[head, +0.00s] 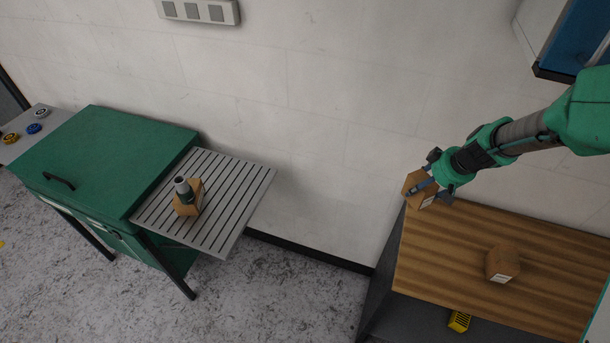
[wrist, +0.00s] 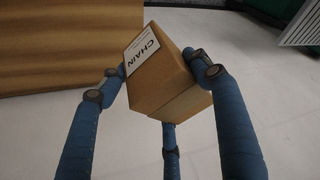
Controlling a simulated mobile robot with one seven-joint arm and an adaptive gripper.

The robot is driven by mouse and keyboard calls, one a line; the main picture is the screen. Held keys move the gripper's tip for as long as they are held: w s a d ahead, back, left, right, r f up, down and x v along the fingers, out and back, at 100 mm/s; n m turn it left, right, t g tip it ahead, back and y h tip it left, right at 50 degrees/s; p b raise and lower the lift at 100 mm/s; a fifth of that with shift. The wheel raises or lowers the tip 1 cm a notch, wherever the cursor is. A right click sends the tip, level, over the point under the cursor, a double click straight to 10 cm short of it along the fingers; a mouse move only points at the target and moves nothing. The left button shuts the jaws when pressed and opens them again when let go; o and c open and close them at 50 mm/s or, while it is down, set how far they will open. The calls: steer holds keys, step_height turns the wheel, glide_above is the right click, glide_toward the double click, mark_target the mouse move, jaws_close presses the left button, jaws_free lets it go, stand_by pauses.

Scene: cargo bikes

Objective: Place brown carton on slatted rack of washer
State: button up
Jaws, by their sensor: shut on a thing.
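My gripper (head: 422,188) is shut on a brown carton (head: 417,192) with a white label, held at the left end of the wooden bench. In the wrist view the held carton (wrist: 160,75) sits between blue fingers, and its label reads "CHAIN". The slatted rack (head: 239,198) sticks out from the right side of the green washer (head: 105,160), far to the left of my gripper. A second brown carton (head: 503,262) with a white label rests on the wooden bench.
The wooden bench (head: 440,265) fills the lower right, with a yellow item (head: 459,320) below its front edge. Open floor (head: 290,290) lies between bench and washer. The rack's right part is bare. A blue-fronted cabinet (head: 575,40) hangs at the upper right.

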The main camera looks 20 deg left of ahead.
steer(key=s+a+n+g+y+p, duration=0.1)
steer(key=s+a+n, duration=0.2)
steer(key=a, duration=1.5)
steer(key=s+a+n+g+p, duration=0.1)
steer(key=s+a+n, duration=0.25)
steer(key=a, duration=1.45)
steer(key=s+a+f+n+g, duration=0.1)
steer(key=s+a, duration=0.4)
steer(key=a, duration=0.3)
steer(key=s+a+n, duration=0.1)
steer(key=s+a, duration=0.5)
steer(key=a, duration=0.2)
step_height(320, 180, down, 6)
steer(key=shift+f, duration=0.2)
steer(key=shift+w, duration=0.1)
steer(key=shift+w+a+f+p, duration=0.25)
steer(key=shift+w+a, duration=1.5)
steer(key=shift+a, duration=0.25)
steer(key=shift+w+a+f+p, duration=0.25)
steer(key=shift+w+a, duration=1.45)
steer(key=shift+a, duration=0.3)
steer(key=shift+w+a+f+p, duration=0.25)
steer(key=shift+w+a, duration=1.5)
steer(key=shift+a, duration=0.25)
steer(key=shift+f, duration=0.15)
steer(key=shift+f, duration=1.6)
